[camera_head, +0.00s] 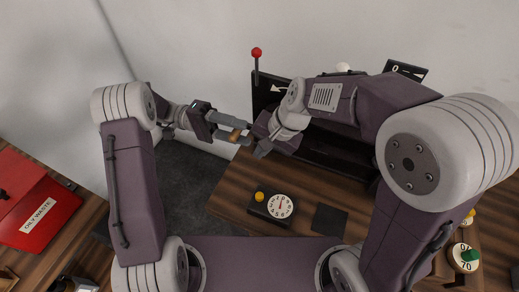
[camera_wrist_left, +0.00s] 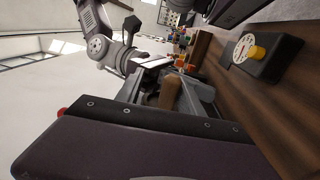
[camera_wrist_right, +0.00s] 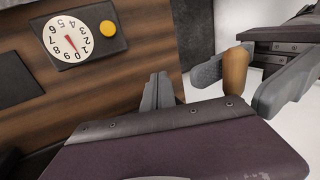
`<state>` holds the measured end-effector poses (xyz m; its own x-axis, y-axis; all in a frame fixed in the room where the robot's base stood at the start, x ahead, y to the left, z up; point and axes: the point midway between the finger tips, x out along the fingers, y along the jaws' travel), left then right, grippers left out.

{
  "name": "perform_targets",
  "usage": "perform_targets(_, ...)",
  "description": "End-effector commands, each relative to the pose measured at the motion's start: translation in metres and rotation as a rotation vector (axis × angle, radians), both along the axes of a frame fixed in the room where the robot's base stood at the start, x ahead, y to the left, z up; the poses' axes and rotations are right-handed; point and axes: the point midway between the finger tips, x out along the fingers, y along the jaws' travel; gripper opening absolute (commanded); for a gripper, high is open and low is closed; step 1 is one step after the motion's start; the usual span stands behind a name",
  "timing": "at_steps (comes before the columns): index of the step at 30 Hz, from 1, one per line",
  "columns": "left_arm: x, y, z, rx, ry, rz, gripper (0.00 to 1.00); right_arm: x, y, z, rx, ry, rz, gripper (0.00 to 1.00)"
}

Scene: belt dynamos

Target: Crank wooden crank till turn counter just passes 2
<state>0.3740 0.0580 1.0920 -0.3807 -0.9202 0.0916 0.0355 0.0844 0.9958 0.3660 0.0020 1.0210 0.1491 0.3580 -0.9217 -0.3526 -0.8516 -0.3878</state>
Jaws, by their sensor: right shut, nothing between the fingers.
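The wooden crank handle (camera_wrist_right: 235,72) stands between the fingers of my left gripper (camera_head: 234,130). It also shows between those fingers in the left wrist view (camera_wrist_left: 171,92). The right wrist view shows a narrow light gap on one side of the handle; whether both fingers press on it is unclear. My right gripper (camera_head: 258,150) is shut and empty, close to the left gripper's fingertips. A white numbered dial (camera_head: 280,206) with a red needle sits on a black box. It also shows in the right wrist view (camera_wrist_right: 68,40), upside down; its exact reading is unclear.
A dark machine with a red-knobbed lever (camera_head: 256,53) stands behind my right arm. A red oily-waste box (camera_head: 38,208) is at far left, and a green knob (camera_head: 469,255) at lower right.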

Motion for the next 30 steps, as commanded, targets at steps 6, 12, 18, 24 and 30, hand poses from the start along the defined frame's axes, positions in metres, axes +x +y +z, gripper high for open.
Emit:
perform_targets(6,-0.003,0.001,-0.001,0.018,-0.048,0.003,0.43,0.000,0.000,0.000,0.000,0.000,0.000,0.00)
perform_targets(12,-0.024,0.013,-0.027,0.141,-0.410,-0.027,0.43,0.000,0.000,0.000,0.000,0.000,0.000,0.00)
perform_targets(18,-0.072,0.019,-0.088,0.686,-0.202,-0.104,0.43,0.000,0.000,0.000,0.000,0.000,0.000,0.00)
perform_targets(24,-0.103,0.069,-0.139,1.254,-0.177,0.003,0.43,0.000,0.000,0.000,0.000,0.000,0.000,0.00)
perform_targets(30,-0.098,0.111,-0.153,1.568,-0.314,0.273,0.43,0.000,0.000,0.000,0.000,0.000,0.000,0.00)
